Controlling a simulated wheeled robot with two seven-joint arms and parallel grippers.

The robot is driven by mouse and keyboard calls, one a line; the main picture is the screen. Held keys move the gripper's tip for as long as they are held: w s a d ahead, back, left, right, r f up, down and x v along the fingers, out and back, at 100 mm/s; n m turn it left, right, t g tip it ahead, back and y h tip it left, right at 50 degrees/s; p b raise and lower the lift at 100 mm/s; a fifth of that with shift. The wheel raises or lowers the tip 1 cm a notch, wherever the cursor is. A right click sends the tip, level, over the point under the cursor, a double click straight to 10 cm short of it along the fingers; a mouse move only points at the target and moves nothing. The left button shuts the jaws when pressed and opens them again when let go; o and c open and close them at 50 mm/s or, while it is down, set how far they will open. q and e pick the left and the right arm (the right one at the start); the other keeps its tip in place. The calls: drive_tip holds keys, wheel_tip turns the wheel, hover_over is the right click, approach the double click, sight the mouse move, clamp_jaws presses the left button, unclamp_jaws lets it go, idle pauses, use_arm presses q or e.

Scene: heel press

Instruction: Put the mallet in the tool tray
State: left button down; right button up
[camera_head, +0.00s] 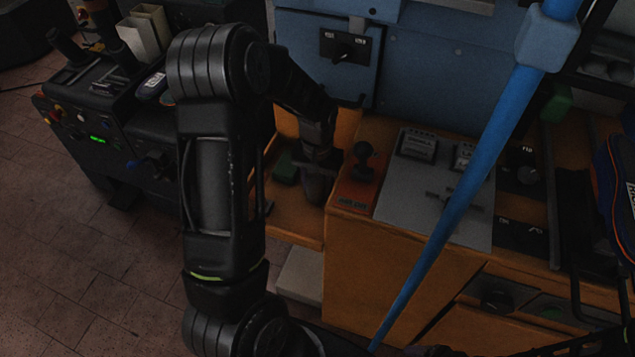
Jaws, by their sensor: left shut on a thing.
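My left arm comes in from the left and reaches over to the wooden bench. My left gripper (318,160) points down beside the bench block and is shut on a dark, rounded thing, apparently the mallet (317,188). Its handle and most of its shape are hidden by the gripper and the dim light. The held thing is over a lower wooden shelf (292,220); I cannot tell whether it touches it. A dark green piece (286,168) shows just left of the gripper. I cannot clearly pick out the tool tray. My right gripper is not in view.
A red plate with a black knob (362,162) and a grey panel (437,190) lie right of the gripper. A blue pole (470,185) crosses in front. A blue machine (440,65) stands behind. A black console (100,120) is at left.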

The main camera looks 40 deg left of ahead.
use_arm(q)
drive_tip(key=shift+f, duration=0.15)
drive_tip(key=c, duration=0.8)
unclamp_jaws()
wheel_tip(320, 180, up, 12)
drive_tip(key=shift+r, duration=0.2)
